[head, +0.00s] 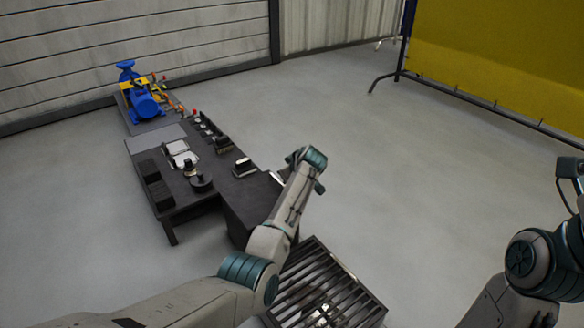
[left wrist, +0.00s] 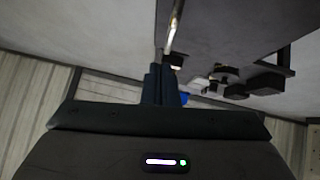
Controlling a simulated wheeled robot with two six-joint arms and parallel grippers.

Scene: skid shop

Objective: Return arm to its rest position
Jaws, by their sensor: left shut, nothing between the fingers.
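My left arm reaches in from the left in the head view, and its wrist (head: 306,160) is at the right end of the dark workbench (head: 245,190). In the left wrist view my left gripper (left wrist: 162,72) is shut, with its two dark fingers together and nothing held between them. A thin shiny rod with a dark end (left wrist: 174,38) shows just beyond the fingertips; I cannot tell whether it touches them. My right arm (head: 535,260) is at the right edge of the head view, and its gripper is not clearly visible.
A blue pump (head: 146,105) stands on the far end of the bench row. Several small parts, dark boxes (head: 152,180) and a round black piece (head: 201,183) lie on the bench. A slatted grate (head: 345,290) is below my left arm. A yellow screen (head: 500,60) stands right; the floor between is clear.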

